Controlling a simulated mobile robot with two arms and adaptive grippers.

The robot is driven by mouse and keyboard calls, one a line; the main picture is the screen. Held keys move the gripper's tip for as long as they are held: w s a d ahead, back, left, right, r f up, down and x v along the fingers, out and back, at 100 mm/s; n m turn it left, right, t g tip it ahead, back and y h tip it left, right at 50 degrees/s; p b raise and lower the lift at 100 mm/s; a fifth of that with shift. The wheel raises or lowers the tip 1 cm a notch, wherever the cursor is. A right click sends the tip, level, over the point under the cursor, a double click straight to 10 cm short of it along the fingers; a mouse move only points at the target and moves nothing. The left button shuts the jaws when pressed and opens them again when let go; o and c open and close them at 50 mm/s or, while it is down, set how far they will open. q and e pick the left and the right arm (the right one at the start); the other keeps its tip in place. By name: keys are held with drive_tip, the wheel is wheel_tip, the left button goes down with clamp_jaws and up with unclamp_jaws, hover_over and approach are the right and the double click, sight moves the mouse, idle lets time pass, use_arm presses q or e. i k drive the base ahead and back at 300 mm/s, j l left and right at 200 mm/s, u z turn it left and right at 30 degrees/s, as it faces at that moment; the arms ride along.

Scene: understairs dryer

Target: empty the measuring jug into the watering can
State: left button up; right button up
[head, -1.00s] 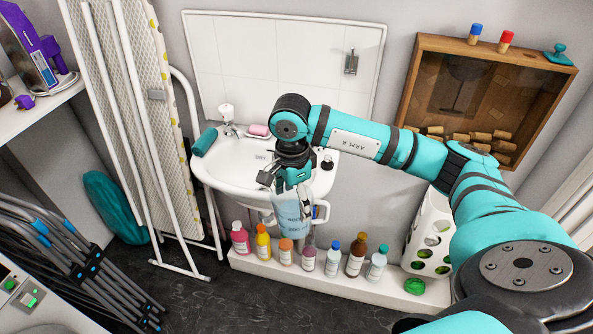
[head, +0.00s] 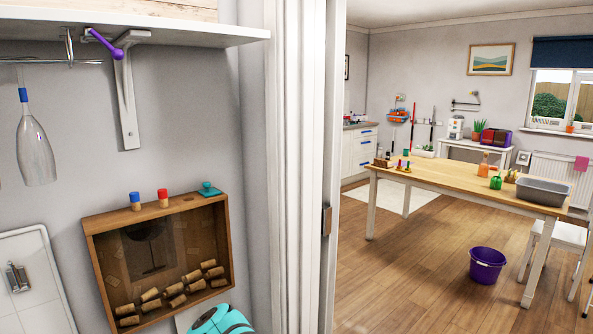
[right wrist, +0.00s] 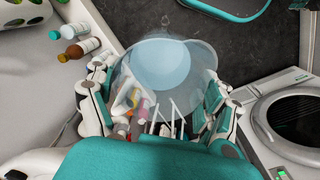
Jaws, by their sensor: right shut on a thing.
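The clear measuring jug (right wrist: 165,62) is in the right wrist view, with pale blue liquid visible through it. My right gripper (right wrist: 155,100) has its fingers on both sides of the jug and is shut on it. The jug's handle shows towards the left.
A doorway with a white frame (head: 307,170) opens onto a room with a wooden table (head: 430,178), a grey basin (head: 543,190) and a purple bucket (head: 487,265) on the floor. The dryer (right wrist: 285,120) is at right in the right wrist view; bottles (right wrist: 75,50) are at left.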

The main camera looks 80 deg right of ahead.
sight(497, 181)
drive_tip(key=l+z, duration=0.15)
drive_tip(key=z, duration=0.35)
drive_tip(key=l+z, duration=0.2)
drive_tip(key=z, duration=0.25)
drive_tip(key=l+z, duration=0.15)
drive_tip(key=z, duration=0.35)
drive_tip(key=i+l+z, duration=0.2)
drive_tip(key=l+z, duration=0.25)
drive_tip(key=i+l+z, duration=0.4)
drive_tip(key=l, duration=0.15)
drive_tip(key=i+l+z, duration=0.3)
drive_tip(key=l+z, duration=0.15)
drive_tip(key=i+l+z, duration=0.25)
drive_tip(key=i+z, duration=0.15)
drive_tip(key=i+l+z, duration=0.25)
drive_tip(key=i, duration=0.7)
drive_tip(key=i+z, duration=0.25)
drive_tip(key=i, duration=0.7)
drive_tip(key=i+z, duration=0.2)
drive_tip(key=i, duration=0.25)
drive_tip(key=i+j+z, duration=0.2)
drive_tip(key=i, duration=0.25)
drive_tip(key=i+j+z, duration=0.2)
drive_tip(key=i, duration=0.25)
drive_tip(key=i+j+z, duration=0.2)
drive_tip(key=i, duration=0.25)
